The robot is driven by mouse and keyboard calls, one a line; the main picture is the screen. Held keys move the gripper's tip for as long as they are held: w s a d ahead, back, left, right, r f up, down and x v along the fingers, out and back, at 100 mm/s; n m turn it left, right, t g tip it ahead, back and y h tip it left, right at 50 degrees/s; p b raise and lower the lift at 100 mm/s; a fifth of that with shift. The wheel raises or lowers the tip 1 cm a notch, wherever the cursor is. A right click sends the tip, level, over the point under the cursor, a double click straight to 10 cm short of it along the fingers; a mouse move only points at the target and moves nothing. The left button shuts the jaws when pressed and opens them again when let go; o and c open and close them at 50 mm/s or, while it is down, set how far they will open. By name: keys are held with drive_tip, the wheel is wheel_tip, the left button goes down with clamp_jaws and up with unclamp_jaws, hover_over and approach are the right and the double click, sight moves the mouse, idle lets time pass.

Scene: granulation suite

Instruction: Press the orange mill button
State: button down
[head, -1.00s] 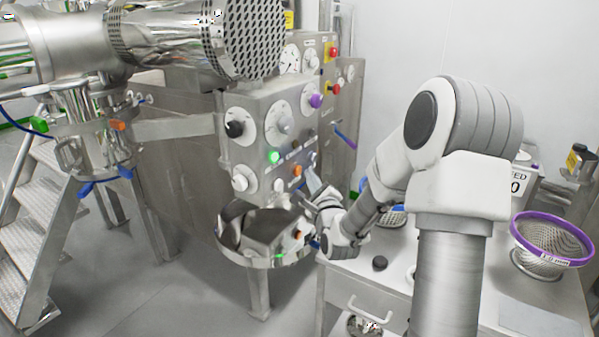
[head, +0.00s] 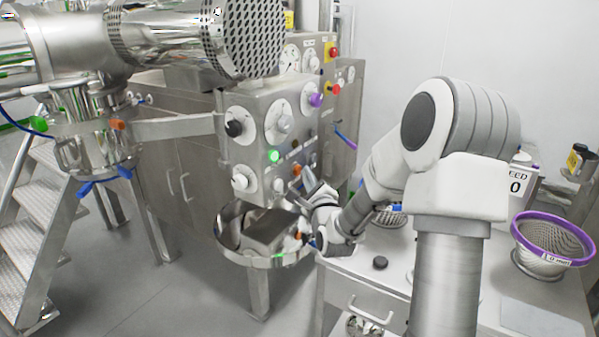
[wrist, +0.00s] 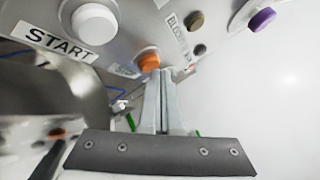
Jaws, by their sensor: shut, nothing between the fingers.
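The orange button (head: 297,170) sits low on the steel control panel of the machine, right of a white button. In the wrist view the orange button (wrist: 149,62) is just ahead of my fingertips, slightly left of them. My gripper (head: 306,181) is shut and empty, with its fingers (wrist: 166,71) pressed together and pointing up at the panel. The tips overlap the lower right edge of the button in the wrist view; I cannot tell whether they touch it.
A white button (wrist: 95,23) labelled START is left of the orange one. A purple knob (head: 316,100) and a lit green button (head: 273,156) are higher on the panel. A steel bowl-like rim (head: 232,258) lies below. A bench with a purple-rimmed sieve (head: 552,238) is right.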

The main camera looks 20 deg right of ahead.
drive_tip(key=shift+w+a, duration=0.25)
drive_tip(key=shift+w, duration=0.05)
idle(0.4)
drive_tip(key=shift+s, duration=0.1)
drive_tip(key=shift+s+d, duration=0.55)
drive_tip(key=shift+s, duration=0.1)
drive_tip(key=s+d, duration=0.1)
drive_tip(key=s, duration=0.1)
drive_tip(key=s+d, duration=0.2)
idle(0.6)
idle(0.5)
